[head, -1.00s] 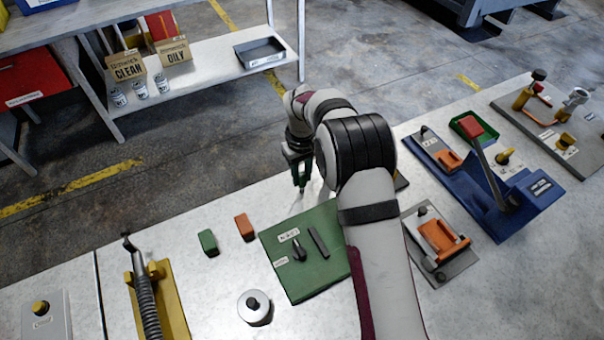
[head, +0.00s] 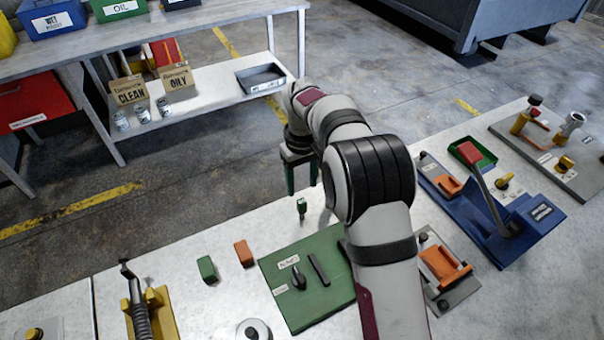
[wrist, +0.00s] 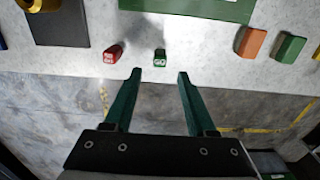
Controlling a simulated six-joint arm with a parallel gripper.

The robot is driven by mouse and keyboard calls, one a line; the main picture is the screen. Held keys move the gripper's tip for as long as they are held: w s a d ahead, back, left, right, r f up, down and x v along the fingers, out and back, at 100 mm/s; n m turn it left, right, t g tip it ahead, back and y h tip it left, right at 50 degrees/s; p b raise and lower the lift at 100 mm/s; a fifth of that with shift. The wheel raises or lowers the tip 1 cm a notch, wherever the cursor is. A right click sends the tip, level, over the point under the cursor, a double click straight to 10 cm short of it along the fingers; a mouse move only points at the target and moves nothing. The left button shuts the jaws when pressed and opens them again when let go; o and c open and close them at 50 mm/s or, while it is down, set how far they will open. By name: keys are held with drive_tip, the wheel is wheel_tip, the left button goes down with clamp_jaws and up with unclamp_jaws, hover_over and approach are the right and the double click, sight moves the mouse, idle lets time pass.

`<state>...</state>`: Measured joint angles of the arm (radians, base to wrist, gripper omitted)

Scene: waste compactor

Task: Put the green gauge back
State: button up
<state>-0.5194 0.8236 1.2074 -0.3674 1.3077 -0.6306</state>
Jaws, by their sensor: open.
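The green gauge (head: 301,207), marked GO, stands on the pale bench top near its far edge; it also shows in the wrist view (wrist: 159,58). A red gauge (wrist: 112,54) with white lettering is beside it in the wrist view; in the head view my arm hides it. My gripper (head: 302,178) has its green fingers spread apart and empty. In the wrist view, my gripper (wrist: 159,74) has the green gauge just beyond and between its fingertips, with clear space around the gauge.
A green board (head: 300,275) with labels and a dark knob lies nearer on the bench. A green block (head: 207,268) and an orange block (head: 243,253) lie left of it. A blue lever fixture (head: 510,215) stands at right. Bare bench surrounds the gauge's left side.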

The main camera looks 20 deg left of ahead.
sight(302, 201)
drive_tip(key=s+d+r+m, duration=0.6)
drive_tip(key=s+d+r, duration=0.4)
drive_tip(key=d+r, duration=0.35)
drive_tip(key=s+d+f+m+y, duration=0.1)
drive_tip(key=s+d+m, duration=0.3)
drive_tip(key=s, duration=0.6)
drive_tip(key=s+d+f+m, duration=0.2)
drive_tip(key=s+d+m, duration=0.2)
drive_tip(key=s, duration=0.7)
drive_tip(key=shift+f+m+y, duration=0.3)
drive_tip(key=shift+y, duration=0.1)
